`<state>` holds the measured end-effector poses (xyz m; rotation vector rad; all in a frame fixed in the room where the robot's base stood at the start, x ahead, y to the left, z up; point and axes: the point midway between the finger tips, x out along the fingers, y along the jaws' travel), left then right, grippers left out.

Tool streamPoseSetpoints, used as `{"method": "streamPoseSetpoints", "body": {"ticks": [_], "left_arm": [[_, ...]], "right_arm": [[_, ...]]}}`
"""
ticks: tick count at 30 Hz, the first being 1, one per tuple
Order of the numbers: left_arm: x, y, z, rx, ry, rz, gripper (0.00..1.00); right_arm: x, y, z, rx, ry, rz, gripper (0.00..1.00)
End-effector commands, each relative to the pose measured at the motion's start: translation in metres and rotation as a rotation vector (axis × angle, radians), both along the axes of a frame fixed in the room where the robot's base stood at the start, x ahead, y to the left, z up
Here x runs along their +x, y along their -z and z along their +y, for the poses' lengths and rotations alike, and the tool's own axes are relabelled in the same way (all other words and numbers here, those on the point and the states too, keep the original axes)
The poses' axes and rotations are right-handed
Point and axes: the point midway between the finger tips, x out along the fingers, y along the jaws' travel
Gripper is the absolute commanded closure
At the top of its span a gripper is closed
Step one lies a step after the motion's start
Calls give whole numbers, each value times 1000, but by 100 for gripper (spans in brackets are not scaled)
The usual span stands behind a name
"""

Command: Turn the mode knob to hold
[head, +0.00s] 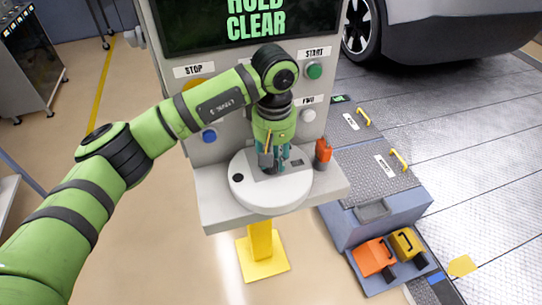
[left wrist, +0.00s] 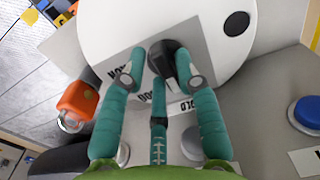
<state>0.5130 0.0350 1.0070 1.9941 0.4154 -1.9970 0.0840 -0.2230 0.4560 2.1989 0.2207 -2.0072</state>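The black mode knob (left wrist: 161,50) sits on a grey plate on a round white disc (left wrist: 103,25), in the left wrist view. My left gripper (left wrist: 159,62) has teal fingers on either side of the knob. A gap shows on the knob's left, while the right finger overlaps it, so contact is unclear. In the head view my left gripper (head: 275,162) points down at the disc and hides the knob. The knob's pointing direction is unclear. My right gripper is not in view.
The console screen (head: 255,20) reads "HOLD CLEAR" in green. A green START button (head: 314,70), a white button (head: 308,116) and a blue button (head: 209,136) are on the panel. An orange object (head: 323,152) stands right of the disc. A car (head: 440,25) is behind right.

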Motion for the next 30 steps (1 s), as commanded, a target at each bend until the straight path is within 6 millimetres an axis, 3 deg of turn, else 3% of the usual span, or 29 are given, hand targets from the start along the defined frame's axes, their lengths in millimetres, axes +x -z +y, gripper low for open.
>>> {"method": "streamPoseSetpoints", "body": {"ticks": [10,14,24,30], "left_arm": [[0,-1,0,-1,3,-1,52],[1,-11,0,0,3,-4,52],[1,-80,0,0,3,-7,52],[0,-110,0,0,2,-3,52]], "right_arm": [[-1,0,0,0,-1,2,100],[0,0,0,0,-1,1,100],[1,0,0,-1,0,-1,100],[1,0,0,-1,0,-1,100]]}}
